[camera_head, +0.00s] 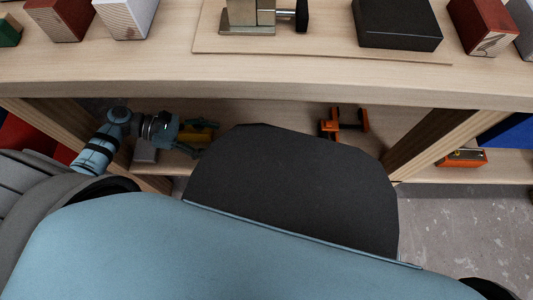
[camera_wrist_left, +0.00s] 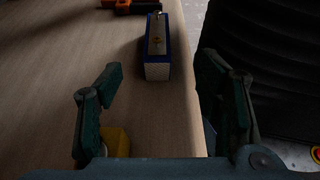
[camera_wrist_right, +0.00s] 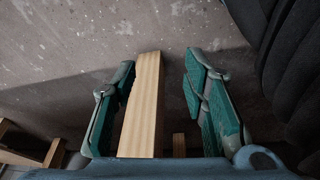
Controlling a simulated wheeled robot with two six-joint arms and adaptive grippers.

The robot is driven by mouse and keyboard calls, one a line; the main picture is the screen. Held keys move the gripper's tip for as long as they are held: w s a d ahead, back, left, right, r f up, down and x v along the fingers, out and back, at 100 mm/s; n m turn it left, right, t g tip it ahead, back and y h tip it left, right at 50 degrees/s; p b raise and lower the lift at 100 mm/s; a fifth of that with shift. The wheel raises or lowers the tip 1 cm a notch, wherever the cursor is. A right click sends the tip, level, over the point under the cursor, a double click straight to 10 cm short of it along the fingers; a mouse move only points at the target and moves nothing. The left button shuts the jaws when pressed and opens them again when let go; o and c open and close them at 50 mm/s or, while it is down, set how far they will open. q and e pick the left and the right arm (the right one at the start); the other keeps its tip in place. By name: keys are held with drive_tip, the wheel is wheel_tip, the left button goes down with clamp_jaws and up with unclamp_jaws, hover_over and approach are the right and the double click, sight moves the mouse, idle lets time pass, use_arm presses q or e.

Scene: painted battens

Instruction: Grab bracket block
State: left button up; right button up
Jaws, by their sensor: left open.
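A block with blue sides and a pale speckled face (camera_wrist_left: 157,72) lies on the shelf in the left wrist view, a small metal piece on its top. It looks like the bracket block, though I cannot be sure. My left gripper (camera_wrist_left: 161,70) is open and empty, with the block ahead between its fingers and apart from them. In the head view this gripper (camera_head: 207,139) reaches over the lower shelf; the block is hidden there. A yellow object (camera_wrist_left: 116,141) is beside its left finger. My right gripper (camera_wrist_right: 160,72) is open; a wooden beam (camera_wrist_right: 143,105) shows between its fingers, apparently beyond them.
An orange clamp (camera_head: 343,122) lies farther right on the lower shelf (camera_head: 285,112). The worktop (camera_head: 140,62) overhangs the shelf and carries painted blocks, a black box (camera_head: 397,24) and a metal clamp (camera_head: 250,16). Wooden posts (camera_head: 440,135) bound the shelf opening.

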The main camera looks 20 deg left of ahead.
use_arm(q)
drive_tip(key=b, duration=0.1)
approach(262, 149)
drive_tip(key=x, duration=0.2)
drive_tip(key=shift+s+d, duration=0.1)
drive_tip(key=shift+d, duration=0.25)
drive_tip(key=x, duration=0.2)
drive_tip(key=b+x, duration=0.2)
drive_tip(key=x, duration=0.1)
drive_tip(key=shift+w+d+f, duration=0.15)
drive_tip(key=shift+w+f, duration=0.2)
drive_tip(key=c, duration=1.4)
use_arm(e)
wheel_tip(262, 149, up, 7)
drive_tip(key=shift+w+a+n, duration=0.2)
drive_tip(key=shift+a+n, duration=0.2)
use_arm(q)
drive_tip(key=shift+r, duration=0.15)
use_arm(e)
drive_tip(key=shift+r, duration=0.15)
